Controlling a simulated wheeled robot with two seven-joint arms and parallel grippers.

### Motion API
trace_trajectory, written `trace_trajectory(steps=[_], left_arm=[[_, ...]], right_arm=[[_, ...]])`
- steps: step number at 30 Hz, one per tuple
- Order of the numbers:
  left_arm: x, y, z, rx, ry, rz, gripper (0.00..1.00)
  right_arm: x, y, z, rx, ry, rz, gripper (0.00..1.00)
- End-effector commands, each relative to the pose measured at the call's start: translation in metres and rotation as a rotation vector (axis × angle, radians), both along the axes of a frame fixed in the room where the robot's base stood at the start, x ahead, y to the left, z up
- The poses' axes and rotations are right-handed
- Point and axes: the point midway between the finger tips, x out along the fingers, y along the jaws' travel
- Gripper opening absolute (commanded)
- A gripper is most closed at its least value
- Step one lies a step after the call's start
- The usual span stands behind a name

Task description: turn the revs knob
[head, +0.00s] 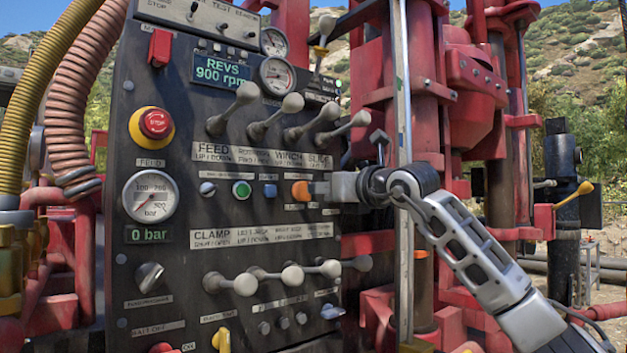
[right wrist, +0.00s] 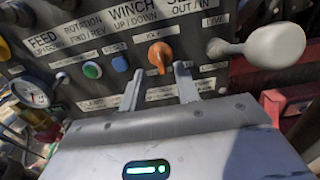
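The orange knob (head: 300,191) is on the dark control panel, in the row under the upper levers. It also shows in the right wrist view (right wrist: 160,53), with its pointer part turned downward. I take it for the revs knob; its small label is hard to read. A display (head: 222,72) reads "REVS 900 rpm". My right gripper (head: 318,188) is at the panel just right of the knob. In the right wrist view its two fingers (right wrist: 161,78) are apart, with the knob ahead between their tips. Contact cannot be made out. My left gripper is not in view.
Grey-knobbed levers (head: 341,130) stick out above the knob, and more levers (head: 293,276) below. A blue button (head: 270,191) and a green button (head: 241,190) sit to its left. A red stop button (head: 156,123) is farther left. Red machinery stands right of the panel.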

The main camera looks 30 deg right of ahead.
Motion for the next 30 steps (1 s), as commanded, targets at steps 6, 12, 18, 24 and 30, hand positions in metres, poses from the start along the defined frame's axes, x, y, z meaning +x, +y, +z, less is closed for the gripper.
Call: trace_trajectory(steps=[6, 12, 18, 24, 30], left_arm=[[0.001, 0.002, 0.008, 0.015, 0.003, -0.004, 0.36], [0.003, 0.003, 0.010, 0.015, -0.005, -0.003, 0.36], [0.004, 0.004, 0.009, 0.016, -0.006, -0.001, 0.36], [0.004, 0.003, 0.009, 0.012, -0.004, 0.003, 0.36], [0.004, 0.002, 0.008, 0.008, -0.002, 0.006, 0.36]], right_arm=[[0.033, 0.003, 0.003, 0.002, 0.001, 0.001, 0.32], [0.043, 0.003, 0.000, -0.001, 0.000, 0.000, 0.32], [0.044, 0.003, 0.000, -0.001, -0.001, 0.000, 0.32], [0.043, 0.003, 0.000, -0.001, -0.001, 0.000, 0.00], [0.043, 0.003, 0.000, 0.003, -0.001, 0.000, 0.00]])
